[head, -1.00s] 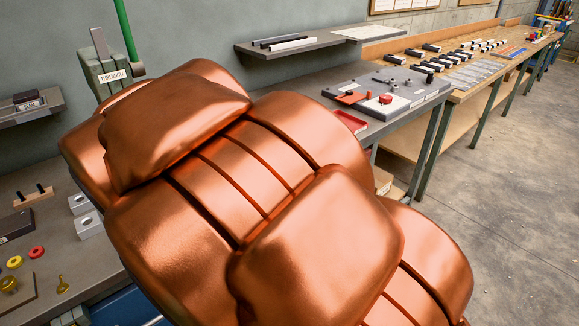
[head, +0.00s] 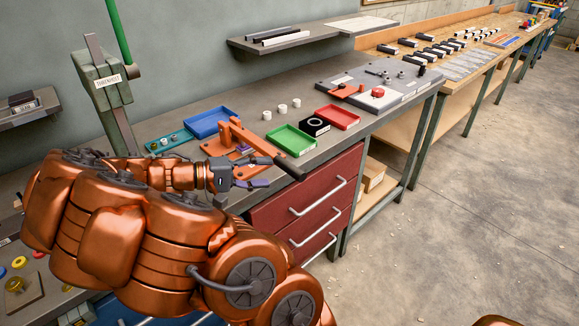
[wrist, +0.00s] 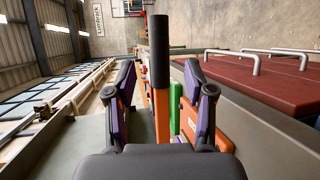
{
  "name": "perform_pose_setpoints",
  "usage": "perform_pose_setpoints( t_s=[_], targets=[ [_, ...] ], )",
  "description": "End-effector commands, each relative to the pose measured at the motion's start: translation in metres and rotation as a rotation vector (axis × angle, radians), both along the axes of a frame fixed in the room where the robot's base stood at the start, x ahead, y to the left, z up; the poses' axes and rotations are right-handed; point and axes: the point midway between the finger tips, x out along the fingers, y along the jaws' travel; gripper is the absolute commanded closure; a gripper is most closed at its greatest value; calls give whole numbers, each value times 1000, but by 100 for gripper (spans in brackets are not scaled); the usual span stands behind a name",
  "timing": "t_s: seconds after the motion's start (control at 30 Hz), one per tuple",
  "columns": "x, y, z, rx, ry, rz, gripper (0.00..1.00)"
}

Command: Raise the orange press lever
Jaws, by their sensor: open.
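The orange press lever (head: 253,145) slopes down to the right from the orange press (head: 222,143) on the bench and ends in a black grip (head: 289,167). My gripper (head: 262,172) is open at the near side of the press, close to the lever. In the wrist view the black grip (wrist: 161,50) and the orange lever bar (wrist: 162,115) line up in the gap between my two purple-padded fingers (wrist: 160,85). Clear space shows on both sides, and neither finger visibly touches the lever. Their exact depth relative to the lever is hard to tell.
A blue tray (head: 211,122), a green tray (head: 290,139), a red tray (head: 338,116) and a black block (head: 314,126) stand around the press. Red drawers (head: 305,205) with handles lie below the bench edge. A green-grey post press (head: 108,85) stands at left.

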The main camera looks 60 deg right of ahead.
Motion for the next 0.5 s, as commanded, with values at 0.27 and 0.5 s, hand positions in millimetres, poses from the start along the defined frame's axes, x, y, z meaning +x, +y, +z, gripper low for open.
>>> perform_pose_setpoints(
  t_s=[0.27, 0.5],
  targets=[
    [1, -9, -2, -22, 13, 9, 46],
    [-18, -31, -5, -21, 16, 6, 46]
  ],
)
